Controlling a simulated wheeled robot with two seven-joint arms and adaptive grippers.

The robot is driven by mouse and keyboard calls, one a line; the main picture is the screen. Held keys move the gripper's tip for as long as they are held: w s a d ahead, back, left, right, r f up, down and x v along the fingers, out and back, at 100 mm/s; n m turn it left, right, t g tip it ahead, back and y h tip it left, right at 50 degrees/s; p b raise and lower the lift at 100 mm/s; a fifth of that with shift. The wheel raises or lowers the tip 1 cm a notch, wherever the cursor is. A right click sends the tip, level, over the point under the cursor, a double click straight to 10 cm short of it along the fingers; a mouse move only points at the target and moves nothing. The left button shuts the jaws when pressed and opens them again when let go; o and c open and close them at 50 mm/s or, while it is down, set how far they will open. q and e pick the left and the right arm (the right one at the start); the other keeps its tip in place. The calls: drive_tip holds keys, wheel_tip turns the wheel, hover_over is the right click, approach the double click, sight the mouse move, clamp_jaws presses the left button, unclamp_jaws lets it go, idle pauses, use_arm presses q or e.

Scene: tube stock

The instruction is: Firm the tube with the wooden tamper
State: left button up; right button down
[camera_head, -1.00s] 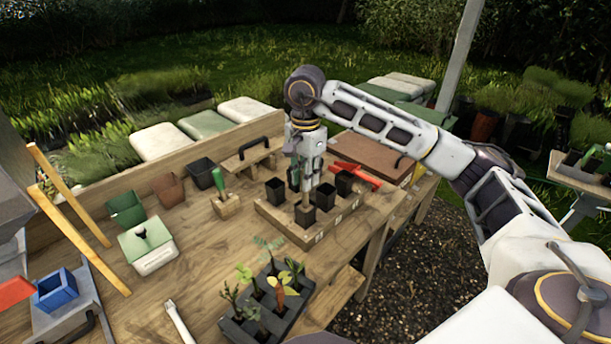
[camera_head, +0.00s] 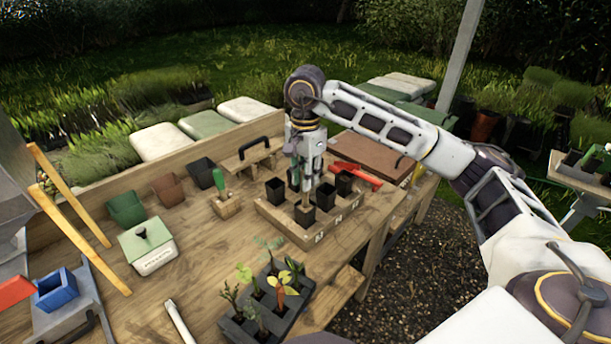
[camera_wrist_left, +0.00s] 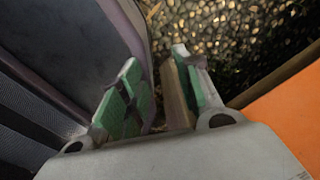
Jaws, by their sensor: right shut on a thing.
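My right gripper (camera_head: 306,188) points down over the wooden rack (camera_head: 287,229) in the head view. It is shut on the wooden tamper (camera_head: 305,199), whose lower end is at the mouth of a black tube (camera_head: 305,215) in the rack's front row. I cannot tell how far the tamper reaches into the tube. More black tubes stand in the rack, one at its left (camera_head: 275,189) and one at its right (camera_head: 344,183). My left gripper (camera_wrist_left: 160,88) shows only in the left wrist view, its green-padded fingers apart, above gravel.
A green-handled tool (camera_head: 219,180) stands in a wooden block left of the rack. A black tray of seedlings (camera_head: 238,334) is in front. A green-lidded box (camera_head: 150,247), empty pots (camera_head: 127,210) and a red tool (camera_head: 357,173) lie around. The bench middle is mostly clear.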

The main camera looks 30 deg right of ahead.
drive_tip(key=shift+s+f, duration=0.1)
drive_tip(key=shift+f, duration=0.15)
